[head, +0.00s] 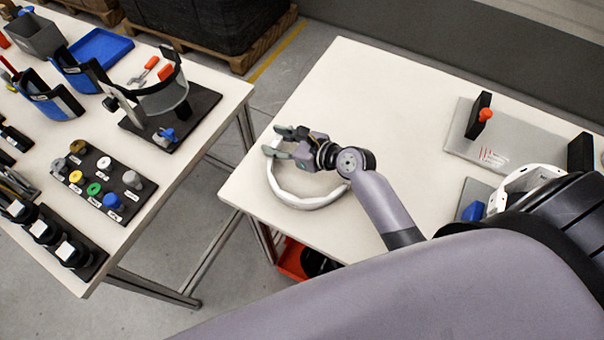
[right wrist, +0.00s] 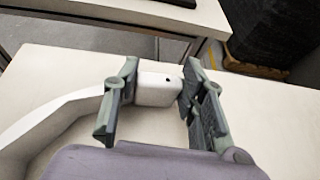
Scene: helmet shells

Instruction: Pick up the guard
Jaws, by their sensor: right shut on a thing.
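The guard is a white curved band (head: 303,202) at the left part of the right-hand table in the head view. In the right wrist view its squared white end (right wrist: 156,90) with a small dark hole sits between the fingers, and its curved length runs off to the left. My right gripper (head: 277,141) is shut on this end, one finger on each side. The arm hides part of the band. I cannot tell whether the band rests on the table or is just above it. My left gripper is not in view.
The white table (head: 330,90) is clear around the guard. A grey plate (head: 460,135) with black blocks and a white shell (head: 525,180) are on the right. A second table (head: 215,90) at left, across a gap, holds trays, labelled knobs and a stand (head: 200,105).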

